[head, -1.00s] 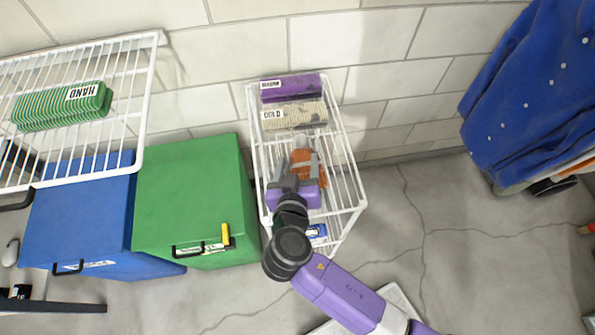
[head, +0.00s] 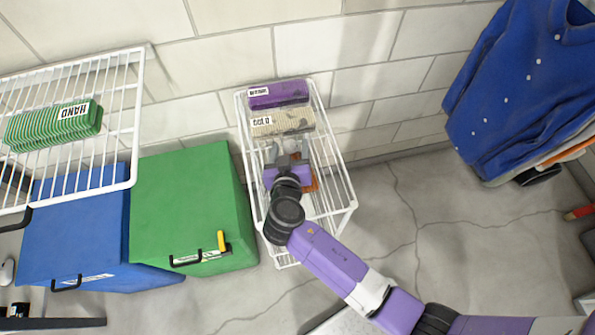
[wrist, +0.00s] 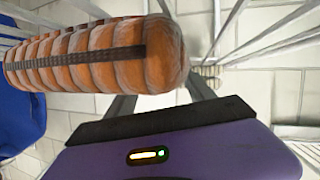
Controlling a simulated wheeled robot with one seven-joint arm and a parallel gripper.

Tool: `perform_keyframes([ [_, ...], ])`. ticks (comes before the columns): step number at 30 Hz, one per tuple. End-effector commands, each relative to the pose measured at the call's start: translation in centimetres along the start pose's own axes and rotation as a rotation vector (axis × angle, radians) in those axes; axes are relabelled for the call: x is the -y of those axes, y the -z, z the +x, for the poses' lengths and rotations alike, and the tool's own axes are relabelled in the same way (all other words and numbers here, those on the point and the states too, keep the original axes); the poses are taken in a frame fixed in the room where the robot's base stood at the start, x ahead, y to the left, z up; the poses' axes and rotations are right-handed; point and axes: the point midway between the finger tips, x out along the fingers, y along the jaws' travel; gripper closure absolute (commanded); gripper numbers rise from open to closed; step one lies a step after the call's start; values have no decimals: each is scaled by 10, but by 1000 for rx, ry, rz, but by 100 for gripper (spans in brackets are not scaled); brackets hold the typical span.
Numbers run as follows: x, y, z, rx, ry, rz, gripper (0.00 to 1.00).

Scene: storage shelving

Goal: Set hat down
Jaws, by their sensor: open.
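An orange, ribbed, rolled item with a dark band (wrist: 100,55), which may be the hat, fills the upper left of the wrist view, close to the camera. Its rounded pale end reaches in front of my gripper's fingers. In the head view only an orange patch (head: 312,184) of it shows beside my gripper, low in the white wire rack; the rest is hidden by my arm. My gripper (head: 288,153) is open over the rack, with its fingers apart and toward the wall. I cannot tell whether a finger touches the orange item.
A purple folded item (head: 278,95) and a cream folded item (head: 284,122) lie at the rack's far end. A green box (head: 190,200) and a blue box (head: 80,240) stand left. A wire shelf (head: 138,120) holds a green item (head: 52,127). Blue clothing (head: 515,90) hangs right.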

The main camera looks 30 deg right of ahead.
Motion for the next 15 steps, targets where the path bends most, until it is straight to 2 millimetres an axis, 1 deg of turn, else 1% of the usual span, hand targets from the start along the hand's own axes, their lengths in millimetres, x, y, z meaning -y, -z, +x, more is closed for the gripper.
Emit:
perform_keyframes([
  [1,0,0,0,0,0,0,38],
  [2,0,0,0,0,0,0,42],
  [3,0,0,0,0,0,0,50],
  [8,0,0,0,0,0,0,81],
  [9,0,0,0,0,0,0,89],
  [11,0,0,0,0,0,0,100],
  [15,0,0,0,0,0,0,100],
])
